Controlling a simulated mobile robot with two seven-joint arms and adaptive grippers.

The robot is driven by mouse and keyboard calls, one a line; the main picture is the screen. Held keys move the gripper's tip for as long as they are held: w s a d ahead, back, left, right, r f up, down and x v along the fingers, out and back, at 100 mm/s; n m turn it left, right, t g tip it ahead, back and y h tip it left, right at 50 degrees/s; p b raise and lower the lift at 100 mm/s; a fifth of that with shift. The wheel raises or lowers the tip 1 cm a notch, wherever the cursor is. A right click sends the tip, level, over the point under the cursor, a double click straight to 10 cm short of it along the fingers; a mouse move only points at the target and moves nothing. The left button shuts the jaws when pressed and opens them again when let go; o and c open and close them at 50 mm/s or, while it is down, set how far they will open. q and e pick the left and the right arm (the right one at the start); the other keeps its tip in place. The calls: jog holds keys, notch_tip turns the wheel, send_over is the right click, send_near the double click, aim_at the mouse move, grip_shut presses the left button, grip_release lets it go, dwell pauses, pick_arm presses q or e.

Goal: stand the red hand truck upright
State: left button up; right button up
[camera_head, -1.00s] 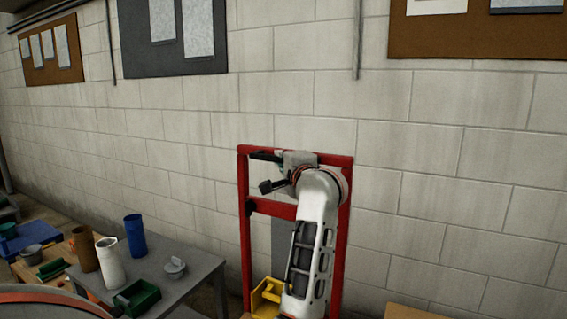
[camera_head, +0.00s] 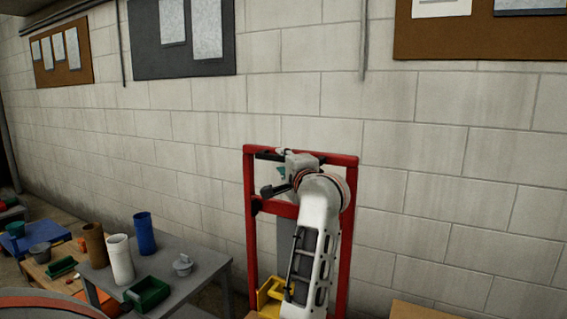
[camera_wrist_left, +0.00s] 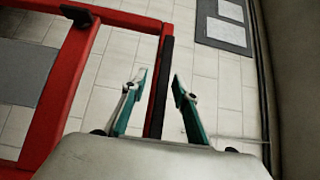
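The red hand truck (camera_head: 347,245) stands close to the block wall in the head view, its tall frame near upright; its foot is out of view. My left gripper (camera_head: 263,173) is at the upper part of the frame, over its left side, below the top bar. In the left wrist view my left gripper (camera_wrist_left: 158,82) has its fingers spread. A red bar with a black strip, part of the hand truck (camera_wrist_left: 115,17), runs between the fingers with gaps on both sides. My right gripper is not in view.
A grey table (camera_head: 205,262) at the left bears a blue cup (camera_head: 144,235), a white cup (camera_head: 120,262), a brown cup (camera_head: 94,247) and a green bin (camera_head: 147,294). The wall (camera_head: 450,190) is close behind.

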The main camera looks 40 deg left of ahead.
pick_arm(q)
jog(key=shift+d+r, duration=0.1)
jog(key=v, duration=1.2)
